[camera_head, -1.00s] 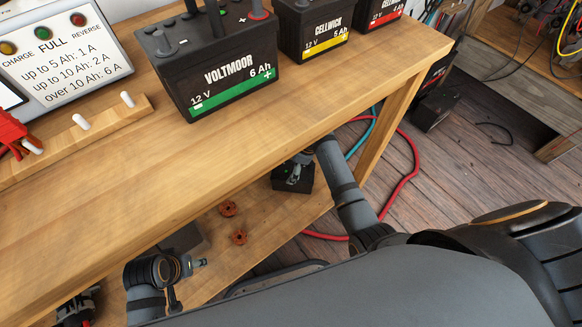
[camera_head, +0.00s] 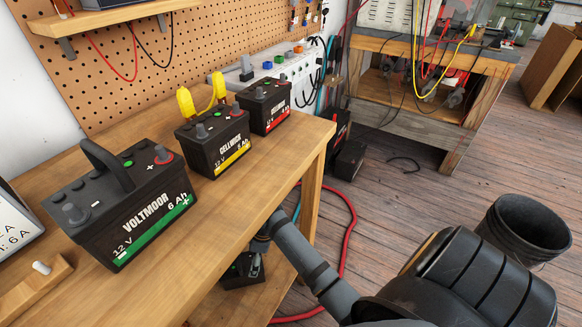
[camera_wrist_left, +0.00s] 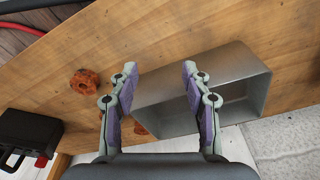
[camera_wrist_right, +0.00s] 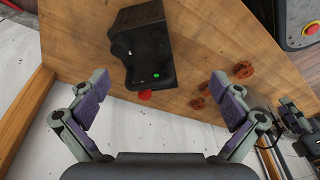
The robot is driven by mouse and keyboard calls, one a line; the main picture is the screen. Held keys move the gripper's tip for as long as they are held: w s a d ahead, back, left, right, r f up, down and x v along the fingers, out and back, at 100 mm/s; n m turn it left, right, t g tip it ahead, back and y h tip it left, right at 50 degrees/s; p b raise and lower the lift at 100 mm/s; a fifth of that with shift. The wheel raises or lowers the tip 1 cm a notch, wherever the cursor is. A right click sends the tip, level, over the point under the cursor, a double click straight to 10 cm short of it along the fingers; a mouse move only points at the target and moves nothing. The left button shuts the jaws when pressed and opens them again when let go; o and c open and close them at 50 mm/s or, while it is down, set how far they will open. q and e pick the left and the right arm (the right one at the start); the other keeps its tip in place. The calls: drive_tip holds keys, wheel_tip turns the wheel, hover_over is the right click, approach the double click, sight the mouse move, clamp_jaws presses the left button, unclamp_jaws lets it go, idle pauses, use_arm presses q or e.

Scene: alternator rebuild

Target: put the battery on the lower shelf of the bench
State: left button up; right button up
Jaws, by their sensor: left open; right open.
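A small black battery (camera_head: 243,270) stands on the lower shelf (camera_head: 205,308) of the bench, partly hidden by the bench top in the head view. The right wrist view shows the battery (camera_wrist_right: 142,48) with a green dot and a red terminal, resting on the wooden shelf (camera_wrist_right: 205,62). My right gripper (camera_wrist_right: 155,112) is open and empty, its fingers apart from the battery. My left gripper (camera_wrist_left: 158,82) is open over the shelf, in front of a grey metal box (camera_wrist_left: 240,72); a black battery-like block (camera_wrist_left: 28,138) shows at the left edge there.
On the bench top (camera_head: 225,225) stand the Voltmoor (camera_head: 125,205), Cellwick (camera_head: 212,140) and a red-labelled battery (camera_head: 265,105). Orange-brown round parts (camera_wrist_right: 218,85) lie on the shelf. A red hose (camera_head: 350,235) and black bucket (camera_head: 525,228) are on the floor.

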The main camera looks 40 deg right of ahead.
use_arm(q)
drive_tip(key=shift+s, duration=0.1)
use_arm(e)
drive_tip(key=s+d+f+m+h, duration=0.1)
drive_tip(key=s+f+m, duration=0.3)
drive_tip(key=s, duration=0.4)
drive_tip(key=s+d+f+m+h, duration=0.1)
drive_tip(key=s+d+f+m, duration=0.2)
drive_tip(key=s, duration=0.6)
drive_tip(key=f+m, duration=0.1)
drive_tip(key=m, duration=0.1)
drive_tip(key=shift+s+d+m, duration=0.15)
drive_tip(key=shift+d+m, duration=0.2)
drive_tip(key=shift+m, duration=0.05)
use_arm(q)
drive_tip(key=shift+r, duration=0.1)
